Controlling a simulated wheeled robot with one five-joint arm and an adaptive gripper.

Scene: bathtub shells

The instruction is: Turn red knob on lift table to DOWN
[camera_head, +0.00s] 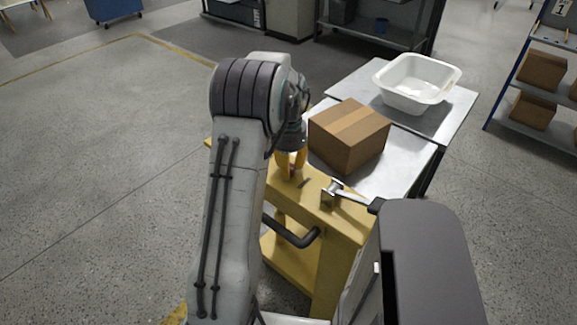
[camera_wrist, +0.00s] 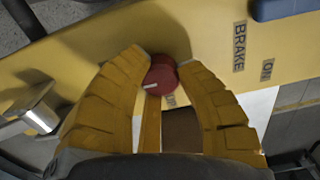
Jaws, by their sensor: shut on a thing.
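The red knob (camera_wrist: 161,75) is round and sits on the yellow panel of the lift table (camera_head: 338,222). A short white mark shows on its lower left side in the wrist view. My gripper (camera_wrist: 163,68) is shut on the knob, with one yellow finger on each side. In the head view my gripper (camera_head: 291,173) reaches down to the yellow panel, and the knob is hidden there by the fingers and arm.
A metal lever (camera_head: 338,193) stands on the panel right of my gripper. A cardboard box (camera_head: 349,135) lies behind it on the metal top, with a white tub (camera_head: 416,83) beyond. A black handle (camera_head: 292,234) juts from the front. A BRAKE label (camera_wrist: 239,46) is right of the knob.

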